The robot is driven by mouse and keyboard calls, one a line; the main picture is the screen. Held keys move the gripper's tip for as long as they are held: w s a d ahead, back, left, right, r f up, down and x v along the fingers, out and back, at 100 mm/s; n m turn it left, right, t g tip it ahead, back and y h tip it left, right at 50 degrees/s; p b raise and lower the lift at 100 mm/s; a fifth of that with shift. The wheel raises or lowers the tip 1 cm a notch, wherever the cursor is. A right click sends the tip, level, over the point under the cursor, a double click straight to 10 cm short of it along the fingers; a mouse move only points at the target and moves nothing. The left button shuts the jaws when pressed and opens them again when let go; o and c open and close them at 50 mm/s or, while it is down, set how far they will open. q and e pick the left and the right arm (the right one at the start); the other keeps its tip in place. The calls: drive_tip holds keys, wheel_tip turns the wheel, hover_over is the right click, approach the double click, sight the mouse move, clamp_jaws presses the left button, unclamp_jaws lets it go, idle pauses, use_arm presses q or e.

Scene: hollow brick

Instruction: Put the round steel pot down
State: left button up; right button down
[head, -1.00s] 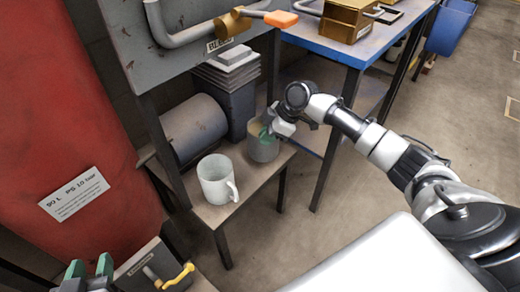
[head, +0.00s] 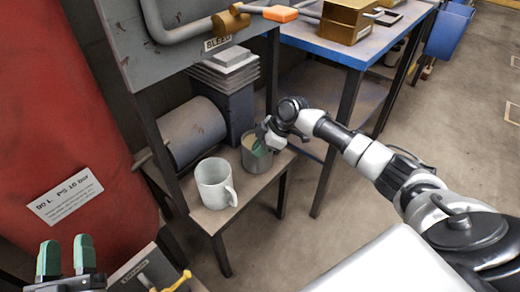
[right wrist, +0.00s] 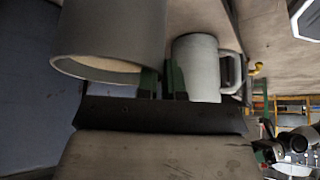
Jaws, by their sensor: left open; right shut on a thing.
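The round steel pot (head: 258,160) is a grey open cylinder at the back right of a low wooden bench (head: 238,205), upright in the head view. My right gripper (head: 264,143) is shut on its wall near the rim. I cannot tell whether its base touches the bench. In the right wrist view the pot (right wrist: 110,30) fills the upper left, its rim in sight, and my right gripper's green fingers (right wrist: 162,82) are beside it, partly hidden. My left gripper (head: 66,260) is open and empty at the lower left, far from the pot.
A white mug (head: 214,184) stands on the bench just left of the pot; it also shows in the right wrist view (right wrist: 197,68). A grey motor (head: 192,132) is behind. A red tank (head: 60,120) stands left, a blue-edged table (head: 320,52) behind right.

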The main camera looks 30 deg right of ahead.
drive_tip(key=c, duration=1.3)
unclamp_jaws()
drive_tip(key=shift+o, duration=0.2)
